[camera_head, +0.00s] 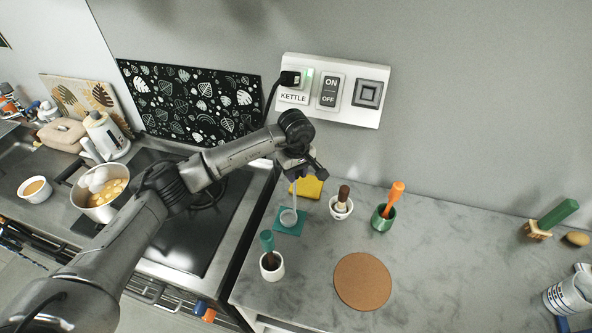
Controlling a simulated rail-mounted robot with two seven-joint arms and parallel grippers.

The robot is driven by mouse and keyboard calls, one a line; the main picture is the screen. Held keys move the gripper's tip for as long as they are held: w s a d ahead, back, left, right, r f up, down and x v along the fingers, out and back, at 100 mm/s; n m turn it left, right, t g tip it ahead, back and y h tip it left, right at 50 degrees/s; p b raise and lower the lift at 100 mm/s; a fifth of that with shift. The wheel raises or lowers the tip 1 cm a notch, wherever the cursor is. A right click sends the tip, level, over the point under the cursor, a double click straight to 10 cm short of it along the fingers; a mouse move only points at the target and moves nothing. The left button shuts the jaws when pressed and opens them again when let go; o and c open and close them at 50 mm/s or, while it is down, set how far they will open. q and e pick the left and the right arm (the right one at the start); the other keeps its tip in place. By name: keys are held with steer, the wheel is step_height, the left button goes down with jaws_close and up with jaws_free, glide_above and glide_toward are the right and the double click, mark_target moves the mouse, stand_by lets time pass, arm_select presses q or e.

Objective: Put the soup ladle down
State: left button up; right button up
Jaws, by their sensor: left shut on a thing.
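My left gripper (301,170) reaches over the grey counter and is shut on the soup ladle (289,216), near the top of its pale handle. The ladle hangs upright with its round bowl down. The bowl is over a teal square mat (296,230); I cannot tell whether it touches the mat. The gripper's fingers hide the top of the handle. My right gripper is out of view.
Near the ladle are a yellow sponge-like block (311,187), a white pot with a teal-handled tool (271,269), a white mortar (341,209) and a green cup with an orange-handled tool (383,219). A cork mat (362,281) lies bare. A pot of food (101,200) stands left.

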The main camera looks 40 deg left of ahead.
arm_select(q)
steer(key=shift+f, duration=0.15)
steer(key=o, duration=0.9)
steer(key=shift+r, duration=0.3)
step_height(320, 180, up, 10)
steer(key=b, duration=0.3)
steer(key=shift+r, duration=0.2)
steer(key=shift+r+b, duration=0.3)
steer(key=shift+r, duration=0.4)
